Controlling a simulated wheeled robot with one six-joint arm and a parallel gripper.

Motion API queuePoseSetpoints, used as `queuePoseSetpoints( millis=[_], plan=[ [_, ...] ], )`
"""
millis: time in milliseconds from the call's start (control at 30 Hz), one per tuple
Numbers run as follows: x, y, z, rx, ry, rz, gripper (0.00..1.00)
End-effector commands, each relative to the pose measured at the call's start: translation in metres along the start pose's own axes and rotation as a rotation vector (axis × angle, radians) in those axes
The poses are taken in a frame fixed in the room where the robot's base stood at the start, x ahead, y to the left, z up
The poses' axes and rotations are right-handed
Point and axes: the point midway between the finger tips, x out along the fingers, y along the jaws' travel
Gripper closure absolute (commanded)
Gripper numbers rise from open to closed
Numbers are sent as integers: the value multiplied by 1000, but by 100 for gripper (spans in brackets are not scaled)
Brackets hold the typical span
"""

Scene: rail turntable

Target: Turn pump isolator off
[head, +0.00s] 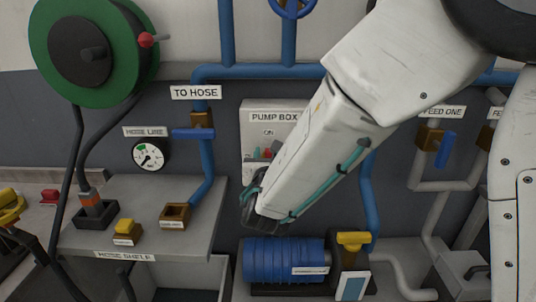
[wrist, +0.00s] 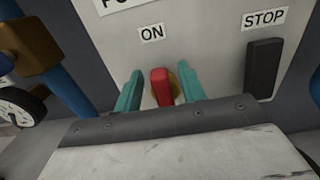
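The pump isolator's red handle (wrist: 161,88) stands about upright below the ON label (wrist: 152,33) on the grey pump box (wrist: 205,45). A bit of its yellow mount shows behind it. My gripper (wrist: 160,88) is open, with one teal finger on each side of the handle and a visible gap to each. I cannot tell how far the fingertips reach past the handle. In the head view, the pump box (head: 255,107) is partly hidden by my arm, and a small piece of red (head: 267,153) shows beside my gripper (head: 256,180).
A black STOP piece (wrist: 263,68) is right of the handle. Blue pipes and a TO HOSE valve (head: 193,133) run left of the box. A blue pump (head: 280,260) sits below my gripper. A grey shelf (head: 195,240) stands at left.

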Motion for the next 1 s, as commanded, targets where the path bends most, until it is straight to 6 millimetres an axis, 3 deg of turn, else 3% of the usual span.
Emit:
queuePoseSetpoints(
  millis=[300,467,1000],
  plan=[
    [4,-1,0,1,1,-1,60],
    [4,0,0,1,1,-1,100],
    [4,-4,0,119,0,-1,100]
  ],
)
